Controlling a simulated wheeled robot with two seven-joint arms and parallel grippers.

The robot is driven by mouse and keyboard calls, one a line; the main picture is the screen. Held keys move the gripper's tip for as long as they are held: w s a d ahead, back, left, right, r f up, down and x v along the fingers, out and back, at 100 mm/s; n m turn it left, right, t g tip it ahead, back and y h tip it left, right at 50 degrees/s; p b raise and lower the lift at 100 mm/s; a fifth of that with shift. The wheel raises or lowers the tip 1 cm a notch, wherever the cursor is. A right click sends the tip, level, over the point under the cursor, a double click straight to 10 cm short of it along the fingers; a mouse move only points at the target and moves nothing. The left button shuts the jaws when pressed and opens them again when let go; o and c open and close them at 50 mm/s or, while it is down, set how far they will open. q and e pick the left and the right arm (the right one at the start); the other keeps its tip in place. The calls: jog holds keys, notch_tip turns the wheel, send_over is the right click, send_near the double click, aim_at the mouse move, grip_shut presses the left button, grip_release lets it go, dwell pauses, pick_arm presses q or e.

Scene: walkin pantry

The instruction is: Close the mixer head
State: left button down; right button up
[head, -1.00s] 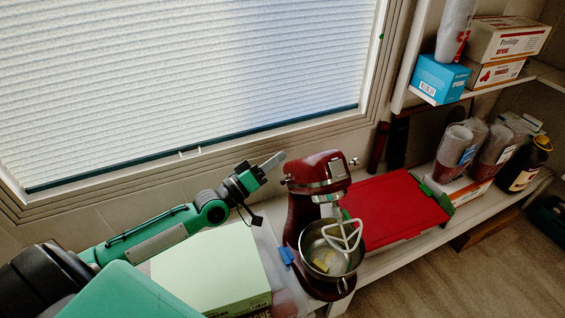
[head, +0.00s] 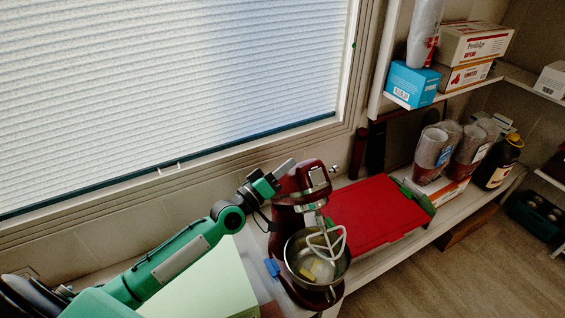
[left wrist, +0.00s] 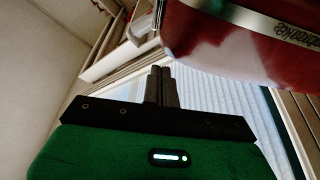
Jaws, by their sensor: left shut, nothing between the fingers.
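The dark red stand mixer (head: 283,236) stands on the white counter. Its head (head: 302,180) looks tilted up, with the flat beater (head: 327,243) showing above and partly inside the metal bowl (head: 303,268). Something yellow (head: 310,271) lies in the bowl. My left gripper (head: 285,168) is shut and empty, at the back left of the mixer head. In the left wrist view the shut fingers (left wrist: 162,86) point up beside the red head (left wrist: 235,50) with its silver band. I cannot tell whether they touch it. My right gripper is not in view.
A red lid or board (head: 372,212) lies right of the mixer. A pale green box (head: 205,285) lies left, under my left arm. Stacked cups (head: 432,150) and a dark bottle (head: 500,163) stand farther right. The window blind (head: 150,90) is behind.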

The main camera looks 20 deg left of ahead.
aim_at(298, 195)
pick_arm(q)
jog(key=shift+d, duration=0.1)
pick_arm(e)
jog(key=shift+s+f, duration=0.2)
